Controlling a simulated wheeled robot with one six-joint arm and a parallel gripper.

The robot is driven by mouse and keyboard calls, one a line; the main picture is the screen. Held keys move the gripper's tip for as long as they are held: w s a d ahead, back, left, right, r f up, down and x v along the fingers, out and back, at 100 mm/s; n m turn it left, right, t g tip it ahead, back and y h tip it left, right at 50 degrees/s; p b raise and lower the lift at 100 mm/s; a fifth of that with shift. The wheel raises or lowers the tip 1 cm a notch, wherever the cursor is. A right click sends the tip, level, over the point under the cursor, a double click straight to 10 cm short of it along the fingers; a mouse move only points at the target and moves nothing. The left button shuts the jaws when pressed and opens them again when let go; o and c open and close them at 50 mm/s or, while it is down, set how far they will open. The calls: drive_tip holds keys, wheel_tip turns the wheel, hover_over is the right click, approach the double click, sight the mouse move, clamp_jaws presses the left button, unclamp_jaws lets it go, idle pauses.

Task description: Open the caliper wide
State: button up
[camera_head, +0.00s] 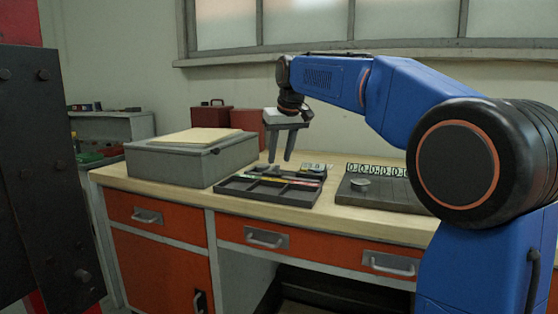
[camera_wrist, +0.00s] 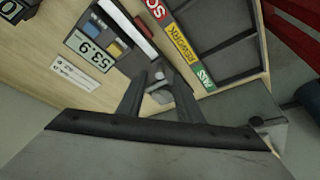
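A dark device with a white display reading 53.9 and yellow and blue buttons, apparently the caliper (camera_wrist: 113,38), lies on the wooden bench top in the wrist view. In the head view it seems to be the small grey item (camera_head: 316,168) behind the tray. How far its jaws are apart I cannot tell. My gripper (camera_head: 280,160) points down above the bench at the tray's back edge, fingers apart, with nothing seen held. In the wrist view my gripper (camera_wrist: 160,80) shows a small grey round piece (camera_wrist: 161,96) beyond and between its fingers; whether it belongs to the caliper is unclear.
A black tray (camera_head: 236,188) with compartments and red, yellow and green labels stands on the bench (camera_head: 330,207). A large grey box (camera_head: 180,165) stands left. A dark plate (camera_head: 400,200) with a round disc (camera_head: 360,184) and a number strip (camera_head: 377,169) lies right.

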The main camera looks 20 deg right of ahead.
drive_tip(key=shift+x, duration=1.1)
clamp_jaws()
drive_tip(key=shift+s+d, duration=0.55)
drive_tip(key=shift+d, duration=0.2)
unclamp_jaws()
drive_tip(key=shift+r, duration=0.1)
drive_tip(key=v, duration=1.7)
drive_tip(key=shift+r, duration=0.15)
